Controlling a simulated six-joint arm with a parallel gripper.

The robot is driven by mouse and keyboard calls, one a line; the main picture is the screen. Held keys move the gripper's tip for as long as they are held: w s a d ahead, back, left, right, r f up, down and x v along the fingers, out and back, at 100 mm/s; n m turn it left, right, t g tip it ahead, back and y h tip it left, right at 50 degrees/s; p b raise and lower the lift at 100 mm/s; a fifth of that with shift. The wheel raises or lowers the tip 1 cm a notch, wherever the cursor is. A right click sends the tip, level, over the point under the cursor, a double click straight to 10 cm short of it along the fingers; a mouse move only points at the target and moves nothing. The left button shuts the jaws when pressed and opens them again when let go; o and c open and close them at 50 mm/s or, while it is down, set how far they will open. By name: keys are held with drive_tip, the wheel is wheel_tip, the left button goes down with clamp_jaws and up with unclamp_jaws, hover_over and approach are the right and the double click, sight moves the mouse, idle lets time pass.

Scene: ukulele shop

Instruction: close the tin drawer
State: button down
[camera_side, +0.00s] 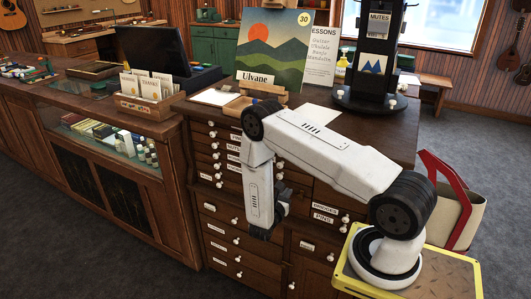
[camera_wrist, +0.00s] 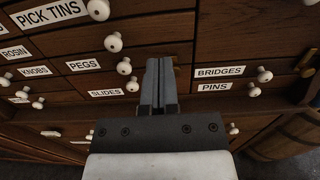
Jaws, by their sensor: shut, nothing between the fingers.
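A wooden drawer labelled PICK TINS (camera_wrist: 48,12), with a white knob (camera_wrist: 98,9), shows at the upper left of the wrist view. It is cut by the picture edge, and I cannot tell how far it stands out. My gripper (camera_wrist: 159,62) is shut and empty, its fingertips right of and below that drawer, pointing at the cabinet front. In the side view my gripper (camera_side: 265,232) hangs low before the drawer cabinet (camera_side: 215,118), and my arm hides part of the drawer fronts. I cannot tell whether the fingers touch the wood.
Drawers labelled PEGS (camera_wrist: 84,65), SLIDES (camera_wrist: 105,92), BRIDGES (camera_wrist: 220,72) and PINS (camera_wrist: 215,87) surround the fingers, with white knobs standing out. A black display stand (camera_side: 372,65) and a landscape picture (camera_side: 270,50) stand on the cabinet. A red-edged bag (camera_side: 462,215) sits at right.

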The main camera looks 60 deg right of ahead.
drive_tip(key=shift+a, duration=2.25)
drive_tip(key=s+a+r+m+g+y, duration=0.5)
drive_tip(key=s+a+r+m+y, duration=0.1)
drive_tip(key=a+r+m+y, duration=0.3)
drive_tip(key=w+a+r+m+t+y, duration=0.2)
drive_tip(key=a+r+m+t+y, duration=0.5)
drive_tip(key=a, duration=0.5)
drive_tip(key=shift+w+a+r+m+t+y, duration=0.3)
drive_tip(key=shift+r+m+y, duration=0.1)
drive_tip(key=shift+m+y, duration=0.65)
